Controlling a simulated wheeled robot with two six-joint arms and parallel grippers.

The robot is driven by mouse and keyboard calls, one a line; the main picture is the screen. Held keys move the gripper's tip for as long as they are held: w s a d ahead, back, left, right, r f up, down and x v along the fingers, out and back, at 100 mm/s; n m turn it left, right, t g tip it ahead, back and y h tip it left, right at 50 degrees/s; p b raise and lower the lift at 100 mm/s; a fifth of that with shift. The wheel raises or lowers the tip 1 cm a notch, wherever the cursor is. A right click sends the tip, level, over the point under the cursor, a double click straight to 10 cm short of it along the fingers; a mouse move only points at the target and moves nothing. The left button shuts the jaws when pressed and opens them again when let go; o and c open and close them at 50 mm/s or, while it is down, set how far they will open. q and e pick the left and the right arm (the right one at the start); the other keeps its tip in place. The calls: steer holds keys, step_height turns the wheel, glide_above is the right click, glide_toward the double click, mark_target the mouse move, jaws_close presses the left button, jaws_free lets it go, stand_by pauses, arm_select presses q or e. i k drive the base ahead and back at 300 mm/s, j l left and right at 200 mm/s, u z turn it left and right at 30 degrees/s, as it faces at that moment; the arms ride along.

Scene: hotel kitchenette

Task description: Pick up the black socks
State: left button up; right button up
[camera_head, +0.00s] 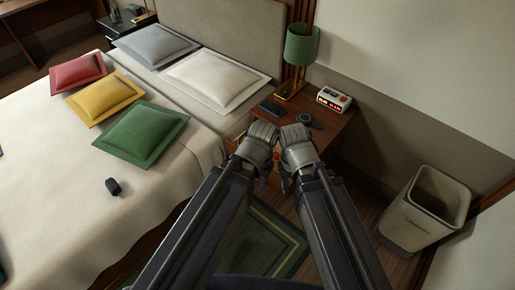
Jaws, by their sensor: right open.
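A small dark rolled bundle (113,187), which looks like the black socks, lies on the white bed cover below the green pillow. My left gripper (262,180) and my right gripper (285,184) are close together in the middle of the view, in front of the nightstand and right of the bed edge. Both are well away from the dark bundle. The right gripper is open, and I see nothing held in it. The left gripper's jaws are small and partly hidden by its wrist, so its opening is unclear.
The bed (50,225) fills the left, with red (78,73), yellow (104,98) and green (142,132) pillows. A wooden nightstand (335,125) holds a green lamp (301,45), a clock (334,99) and small dark items. A bin (425,210) stands right. A green rug (265,243) lies below.

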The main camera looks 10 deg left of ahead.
mark_target(113, 186)
steer(key=i+j+u, duration=0.2)
steer(key=u, duration=1.65)
steer(key=l+z, duration=0.2)
steer(key=l, duration=0.4)
steer(key=i+l+z, duration=0.1)
steer(key=l+z, duration=0.15)
steer(key=l, duration=0.35)
